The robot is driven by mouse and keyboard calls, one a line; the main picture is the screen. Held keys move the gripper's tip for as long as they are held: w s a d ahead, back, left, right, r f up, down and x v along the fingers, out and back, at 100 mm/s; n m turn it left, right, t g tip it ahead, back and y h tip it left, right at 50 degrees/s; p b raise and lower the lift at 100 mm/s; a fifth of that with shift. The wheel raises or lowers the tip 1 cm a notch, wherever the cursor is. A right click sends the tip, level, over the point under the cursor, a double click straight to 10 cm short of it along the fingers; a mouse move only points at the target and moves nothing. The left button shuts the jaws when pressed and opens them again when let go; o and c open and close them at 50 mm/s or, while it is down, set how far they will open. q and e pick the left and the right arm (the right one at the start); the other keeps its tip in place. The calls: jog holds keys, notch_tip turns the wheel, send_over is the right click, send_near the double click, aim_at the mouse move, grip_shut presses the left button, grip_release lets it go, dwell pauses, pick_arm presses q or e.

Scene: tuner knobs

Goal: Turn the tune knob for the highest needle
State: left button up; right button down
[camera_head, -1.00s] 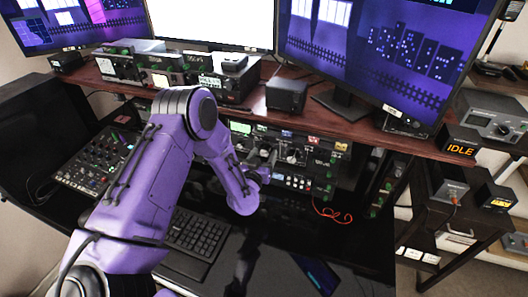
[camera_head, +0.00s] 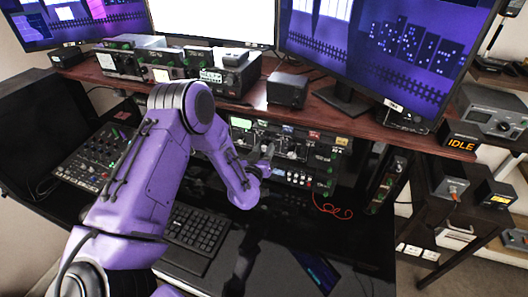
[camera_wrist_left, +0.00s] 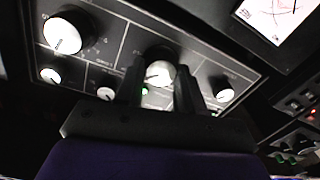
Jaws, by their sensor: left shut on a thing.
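My left gripper (camera_wrist_left: 158,82) is shut on a pale round knob (camera_wrist_left: 160,70) in the middle of a dark panel in the left wrist view. One finger lies on each side of the knob. In the head view my left gripper (camera_head: 267,157) reaches the front of the rack (camera_head: 326,163) under the shelf, where the arm and fingers hide the held knob. A white meter face with thin dark and reddish lines (camera_wrist_left: 277,17) is cut off at the top right of the wrist view; I cannot read its needle. My right gripper is not in view.
Other pale knobs flank the held one, a large one (camera_wrist_left: 62,36) at left and a smaller one (camera_wrist_left: 225,95) at right. A wooden shelf (camera_head: 325,113) overhangs the rack. A keyboard (camera_head: 197,228) lies in front. A box (camera_head: 461,146) reads IDLE.

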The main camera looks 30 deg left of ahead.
pick_arm(q)
jog(key=n+b, duration=0.1)
jog(key=n, duration=0.2)
jog(key=shift+a+f, duration=0.1)
jog(key=shift+n+b, duration=0.7)
jog(key=shift+n, duration=1)
jog(key=o, duration=1)
jog(key=shift+o, duration=0.2)
